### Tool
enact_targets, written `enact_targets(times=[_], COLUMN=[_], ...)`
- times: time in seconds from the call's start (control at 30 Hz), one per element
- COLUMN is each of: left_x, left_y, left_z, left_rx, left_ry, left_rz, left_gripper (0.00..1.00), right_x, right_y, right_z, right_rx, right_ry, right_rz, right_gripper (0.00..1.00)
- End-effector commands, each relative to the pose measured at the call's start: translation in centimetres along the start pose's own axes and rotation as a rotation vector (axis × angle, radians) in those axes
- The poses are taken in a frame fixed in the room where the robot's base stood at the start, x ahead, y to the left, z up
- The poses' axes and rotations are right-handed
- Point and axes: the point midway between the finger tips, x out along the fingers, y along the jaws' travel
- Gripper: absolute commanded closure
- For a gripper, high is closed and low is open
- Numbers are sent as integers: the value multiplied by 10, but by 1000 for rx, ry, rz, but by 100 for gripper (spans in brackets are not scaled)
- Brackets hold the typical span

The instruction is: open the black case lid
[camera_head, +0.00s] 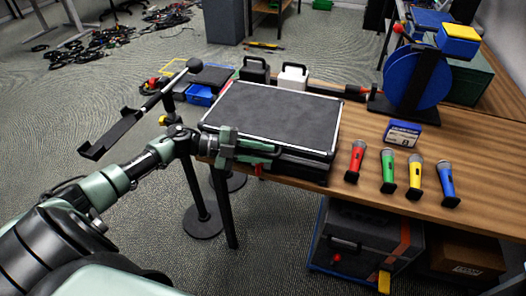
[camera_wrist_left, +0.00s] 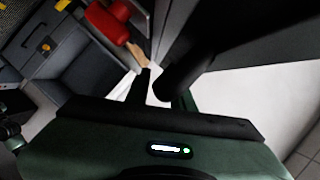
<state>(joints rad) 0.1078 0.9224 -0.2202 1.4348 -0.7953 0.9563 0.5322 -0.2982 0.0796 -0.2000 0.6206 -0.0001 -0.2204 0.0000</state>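The black case (camera_head: 270,115) lies on the wooden table, with a dark top and a silver rim. Its lid looks down or nearly so; a small gap cannot be ruled out. My left gripper (camera_head: 268,150) is at the case's front edge, close to or touching it. Dark finger parts (camera_wrist_left: 155,88) show in the left wrist view with a narrow light gap near them. Whether they hold the lid edge is unclear. My right gripper is not in view.
A phone-like holder on a stand (camera_head: 115,133) is at left.

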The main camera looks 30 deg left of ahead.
Motion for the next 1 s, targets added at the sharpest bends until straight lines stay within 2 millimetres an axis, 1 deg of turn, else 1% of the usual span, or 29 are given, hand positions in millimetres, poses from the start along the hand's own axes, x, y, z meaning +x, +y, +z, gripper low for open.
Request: enact_targets(times=[0.03, 0.17, 0.2, 0.27, 0.3, 0.63, 1.0], left_x=[0, 0, 0, 0, 0, 0, 0], left_y=[0, 0, 0, 0, 1, 1, 1], left_z=[0, 0, 0, 0, 0, 0, 1], left_rx=[0, -1, -1, -1, -1, -1, -1], left_ry=[0, -1, -1, -1, -1, -1, -1], left_rz=[0, 0, 0, 0, 0, 1, 1], left_gripper=[77, 77, 82, 99, 100, 100, 100], right_x=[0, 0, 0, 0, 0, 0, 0], right_y=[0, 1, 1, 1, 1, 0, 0], right_z=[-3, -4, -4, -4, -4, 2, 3], right_rx=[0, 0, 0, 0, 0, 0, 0], right_ry=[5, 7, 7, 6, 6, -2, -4], right_rz=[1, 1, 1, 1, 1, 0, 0], right_gripper=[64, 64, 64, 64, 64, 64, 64])
